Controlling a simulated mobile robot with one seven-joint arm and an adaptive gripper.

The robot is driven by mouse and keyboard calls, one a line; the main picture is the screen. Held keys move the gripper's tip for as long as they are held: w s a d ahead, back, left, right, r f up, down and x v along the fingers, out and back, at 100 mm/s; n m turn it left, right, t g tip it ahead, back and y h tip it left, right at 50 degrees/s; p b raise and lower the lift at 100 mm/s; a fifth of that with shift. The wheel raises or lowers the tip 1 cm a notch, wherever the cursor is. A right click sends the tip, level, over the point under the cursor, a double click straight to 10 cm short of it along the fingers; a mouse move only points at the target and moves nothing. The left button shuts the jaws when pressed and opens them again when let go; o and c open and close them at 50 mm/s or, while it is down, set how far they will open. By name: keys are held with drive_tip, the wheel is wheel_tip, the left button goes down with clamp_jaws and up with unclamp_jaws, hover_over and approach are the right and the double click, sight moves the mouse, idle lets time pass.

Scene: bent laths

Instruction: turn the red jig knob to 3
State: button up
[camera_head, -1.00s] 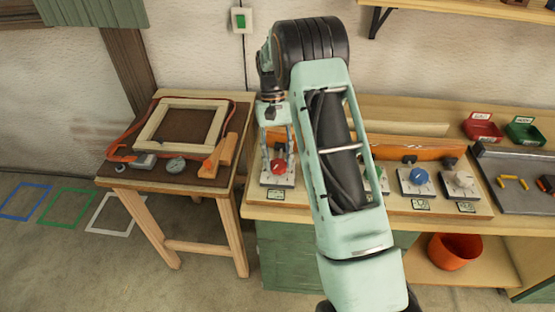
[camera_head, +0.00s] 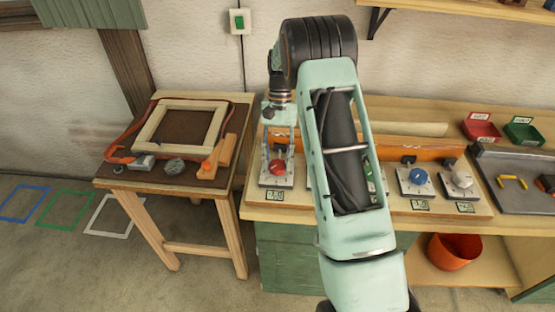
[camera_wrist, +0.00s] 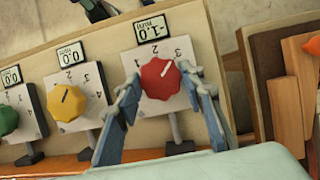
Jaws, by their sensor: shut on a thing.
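The red jig knob (camera_head: 277,167) sits on a pale dial plate (camera_wrist: 158,103) at the left end of the bench row. In the wrist view the red knob (camera_wrist: 158,82) has a white pointer line tilted up and right, between the marks 2 and 3, nearer 3. My gripper (camera_wrist: 160,75) has a finger on each side of the knob and is shut on it; it comes down from above in the head view (camera_head: 277,160). A small display (camera_wrist: 152,29) above the dial seems to read 1.0, possibly with a minus sign.
A yellow knob (camera_wrist: 66,102) and a green knob (camera_wrist: 6,121) stand beside it, their displays at 0.0. Blue (camera_head: 418,176) and white (camera_head: 461,179) knobs are farther right. A small table (camera_head: 120,178) with a wooden frame (camera_head: 148,124) stands left. My arm hides the bench middle.

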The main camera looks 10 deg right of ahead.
drive_tip(key=o, duration=1.2)
drive_tip(key=shift+c, duration=0.2)
drive_tip(key=v, duration=1.2)
drive_tip(key=shift+d, duration=0.1)
